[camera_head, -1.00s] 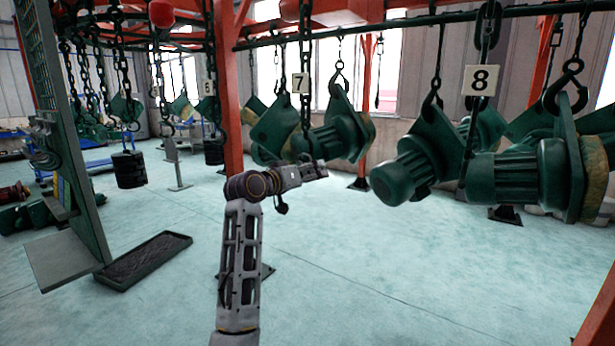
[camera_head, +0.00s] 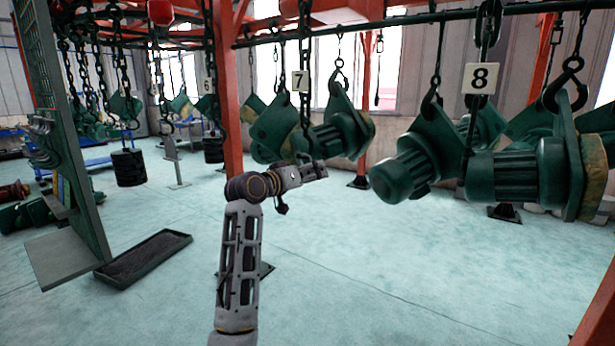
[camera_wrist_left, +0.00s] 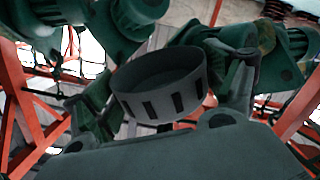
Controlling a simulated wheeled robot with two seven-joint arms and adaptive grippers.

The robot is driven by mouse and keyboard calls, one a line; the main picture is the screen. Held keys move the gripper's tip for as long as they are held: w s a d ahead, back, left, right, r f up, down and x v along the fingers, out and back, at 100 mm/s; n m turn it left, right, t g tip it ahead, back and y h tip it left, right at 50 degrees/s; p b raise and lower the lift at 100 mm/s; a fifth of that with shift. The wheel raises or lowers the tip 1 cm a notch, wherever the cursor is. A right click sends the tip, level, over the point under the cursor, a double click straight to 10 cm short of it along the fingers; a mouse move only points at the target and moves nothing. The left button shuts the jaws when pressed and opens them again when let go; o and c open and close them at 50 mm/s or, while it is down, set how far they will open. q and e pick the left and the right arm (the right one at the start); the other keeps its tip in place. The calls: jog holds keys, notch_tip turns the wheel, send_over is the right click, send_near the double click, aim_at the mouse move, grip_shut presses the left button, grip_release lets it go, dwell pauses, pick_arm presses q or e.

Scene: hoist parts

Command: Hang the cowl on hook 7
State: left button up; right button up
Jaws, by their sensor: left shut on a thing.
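The cowl (camera_wrist_left: 160,85), a grey-green round shell with dark slots around its side, sits between the fingers of my left gripper (camera_wrist_left: 165,98) in the left wrist view. The gripper is shut on it. In the head view my left arm rises from the bottom centre and its wrist end lies just under the number 7 plate (camera_head: 301,81). The cowl cannot be made out there. The chain of hook 7 (camera_head: 305,45) hangs behind the plate, and its lower end comes down close to my wrist. The exact gap is unclear. My right gripper is not in view.
Green motor units (camera_head: 335,135) hang close behind and right of my wrist. Larger ones (camera_head: 510,178) hang under the number 8 plate (camera_head: 481,78). A red post (camera_head: 228,100) stands to the left. A dark tray (camera_head: 145,258) lies on the open floor.

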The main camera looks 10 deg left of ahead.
pick_arm(q)
jog(key=o, duration=1.1)
jog(key=shift+v, duration=6)
